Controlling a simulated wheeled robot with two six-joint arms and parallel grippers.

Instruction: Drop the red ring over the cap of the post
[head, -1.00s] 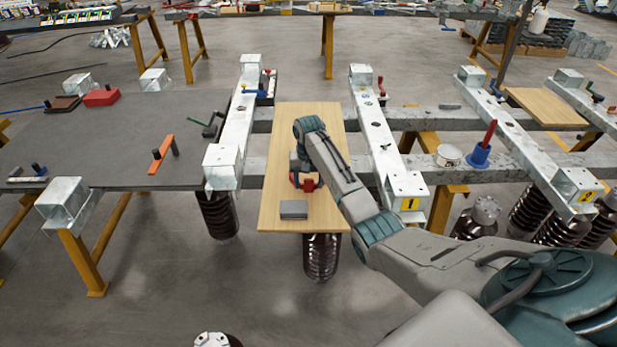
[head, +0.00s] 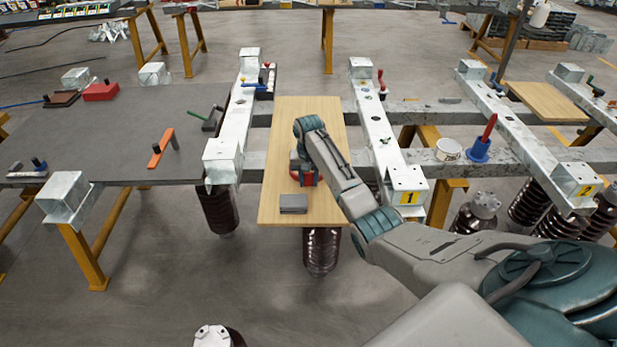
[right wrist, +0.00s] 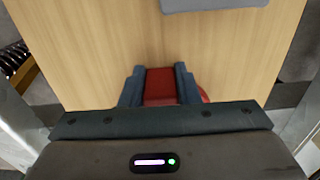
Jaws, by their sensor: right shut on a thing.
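My right gripper (right wrist: 160,88) is shut on the red ring (right wrist: 159,82). The ring's red body fills the space between the two dark fingers, and part of its curved side shows to the right of them in the right wrist view. In the head view the red ring (head: 309,180) shows below my wrist, over the wooden board (head: 270,205). I cannot tell how far above the board it is. I cannot make out the post or its cap here; my gripper and arm hide the spot beneath. My left gripper is not in view.
A grey block (head: 293,204) lies on the board just in front of the ring. Galvanized beams (head: 232,125) and (head: 385,145) flank the board. A blue holder with a red handle (head: 480,148) and a white tub (head: 449,150) stand to the right. A dark table (head: 110,140) is on the left.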

